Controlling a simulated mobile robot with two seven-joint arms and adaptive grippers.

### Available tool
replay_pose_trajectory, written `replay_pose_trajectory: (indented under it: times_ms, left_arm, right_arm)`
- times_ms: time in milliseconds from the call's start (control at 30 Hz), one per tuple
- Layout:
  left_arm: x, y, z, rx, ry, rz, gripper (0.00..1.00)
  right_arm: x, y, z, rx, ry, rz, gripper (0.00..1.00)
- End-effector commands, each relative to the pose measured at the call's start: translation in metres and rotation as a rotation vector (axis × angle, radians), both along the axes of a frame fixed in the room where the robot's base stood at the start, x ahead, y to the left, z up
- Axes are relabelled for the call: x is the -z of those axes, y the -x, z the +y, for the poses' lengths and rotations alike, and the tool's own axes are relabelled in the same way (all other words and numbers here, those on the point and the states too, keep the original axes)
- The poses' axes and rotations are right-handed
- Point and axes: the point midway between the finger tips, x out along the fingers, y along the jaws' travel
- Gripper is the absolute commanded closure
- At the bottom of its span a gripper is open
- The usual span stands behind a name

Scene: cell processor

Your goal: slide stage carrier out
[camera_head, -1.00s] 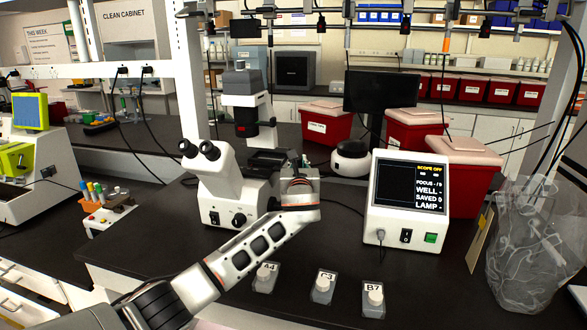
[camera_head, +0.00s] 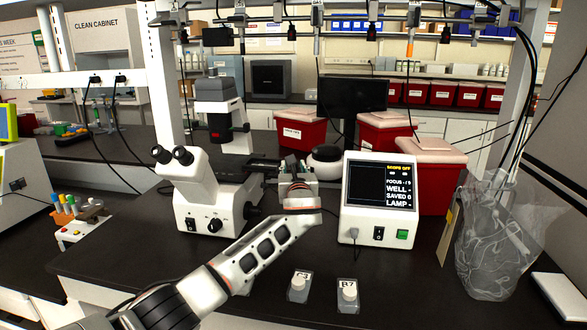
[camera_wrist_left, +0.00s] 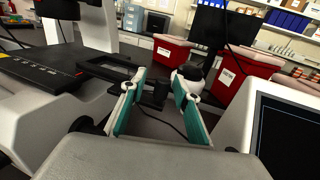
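The microscope (camera_head: 212,198) is white with a black stage (camera_wrist_left: 42,75). A black open-frame carrier (camera_wrist_left: 105,67) sticks out from the stage towards my left gripper in the left wrist view. A small black block (camera_wrist_left: 154,94) at its near right end shows between the teal-padded fingers. My left gripper (camera_wrist_left: 159,84) is open, with one finger on each side of that block; I cannot tell whether either touches it. In the head view the left gripper (camera_head: 298,170) is between the microscope and the display box, and hides part of the carrier's end. My right gripper is not in view.
A white display box (camera_head: 376,225) reading "SCOPE OFF" stands close on the gripper's right. Labelled capped holders C3 (camera_head: 298,290) and B7 (camera_head: 347,297) are at the front. Red bins (camera_head: 385,130) stand behind. A clear bag (camera_head: 495,250) is at the right.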

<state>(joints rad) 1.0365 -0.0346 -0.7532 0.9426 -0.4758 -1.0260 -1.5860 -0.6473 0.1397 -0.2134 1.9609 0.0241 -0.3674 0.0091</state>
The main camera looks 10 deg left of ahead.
Motion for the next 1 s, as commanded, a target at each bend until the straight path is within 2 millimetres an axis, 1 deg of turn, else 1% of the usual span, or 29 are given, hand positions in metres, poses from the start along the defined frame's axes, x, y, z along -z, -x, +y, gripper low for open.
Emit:
replay_pose_trajectory:
  times_ms: [267,433,567,1000]
  left_arm:
    - [0.000,0.001,-0.001,0.000,0.000,-0.001,0.69]
    - [0.000,0.012,-0.004,0.003,0.001,-0.002,0.69]
    - [0.001,0.028,-0.007,0.003,0.002,0.000,0.69]
    - [0.001,0.097,-0.023,0.003,0.002,0.000,0.69]
  right_arm:
    - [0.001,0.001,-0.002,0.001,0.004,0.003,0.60]
    - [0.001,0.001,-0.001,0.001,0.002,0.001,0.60]
    - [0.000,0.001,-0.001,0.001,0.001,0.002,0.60]
    - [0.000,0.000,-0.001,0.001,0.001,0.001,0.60]
